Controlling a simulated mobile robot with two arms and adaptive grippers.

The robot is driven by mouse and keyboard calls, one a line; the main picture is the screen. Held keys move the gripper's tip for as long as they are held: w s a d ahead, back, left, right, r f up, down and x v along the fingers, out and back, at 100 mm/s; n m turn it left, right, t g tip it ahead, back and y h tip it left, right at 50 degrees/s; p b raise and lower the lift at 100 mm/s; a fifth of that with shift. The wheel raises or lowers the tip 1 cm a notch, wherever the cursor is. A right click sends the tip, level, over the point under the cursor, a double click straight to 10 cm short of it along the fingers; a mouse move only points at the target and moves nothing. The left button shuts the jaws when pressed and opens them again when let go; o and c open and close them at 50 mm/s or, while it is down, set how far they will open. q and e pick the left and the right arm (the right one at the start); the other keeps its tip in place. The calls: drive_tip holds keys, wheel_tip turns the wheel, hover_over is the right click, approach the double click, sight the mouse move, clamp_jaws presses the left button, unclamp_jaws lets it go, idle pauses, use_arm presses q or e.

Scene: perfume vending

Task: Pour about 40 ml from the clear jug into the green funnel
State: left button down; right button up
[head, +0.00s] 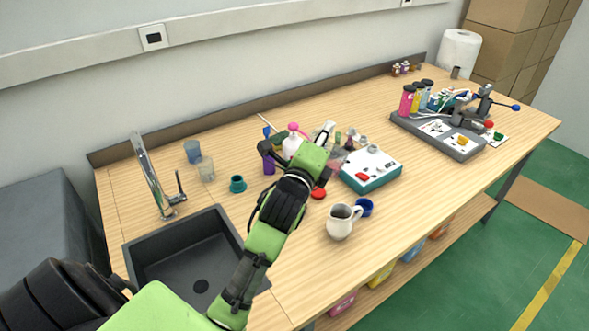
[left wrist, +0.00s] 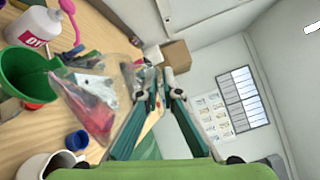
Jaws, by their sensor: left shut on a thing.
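My left gripper (left wrist: 152,88) is shut on the clear jug (left wrist: 92,92), which shows see-through beside the fingers in the left wrist view. Pink-red shows in or through the jug; I cannot tell which. The green funnel (left wrist: 28,75) is at the left of that view, close beside the jug's near end. I cannot tell whether they touch, or how far the jug is tilted. In the head view my left gripper (head: 318,158) is over the middle of the table and hides much of the jug and funnel. My right gripper is not in view.
A white bottle (left wrist: 32,25) with a pink nozzle stands near the funnel. A white pitcher (head: 340,225) and blue cup (head: 365,207) stand near the front edge. A white-and-teal device (head: 371,168) is to the right. The sink (head: 190,262) is at left.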

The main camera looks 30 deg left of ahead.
sight(339, 137)
use_arm(q)
drive_tip(key=shift+d, duration=0.2)
drive_tip(key=d+m+p, duration=0.2)
drive_tip(key=m, duration=0.1)
drive_tip(key=shift+w+d, duration=0.1)
drive_tip(key=shift+w, duration=0.2)
drive_tip(key=shift+d+f+m, duration=0.2)
drive_tip(key=shift+f+m, duration=0.3)
drive_tip(key=shift+w+d+f+m, duration=0.15)
drive_tip(key=shift+d+f+m, duration=0.3)
drive_tip(key=shift+f+m, duration=0.3)
drive_tip(key=shift+r, duration=0.1)
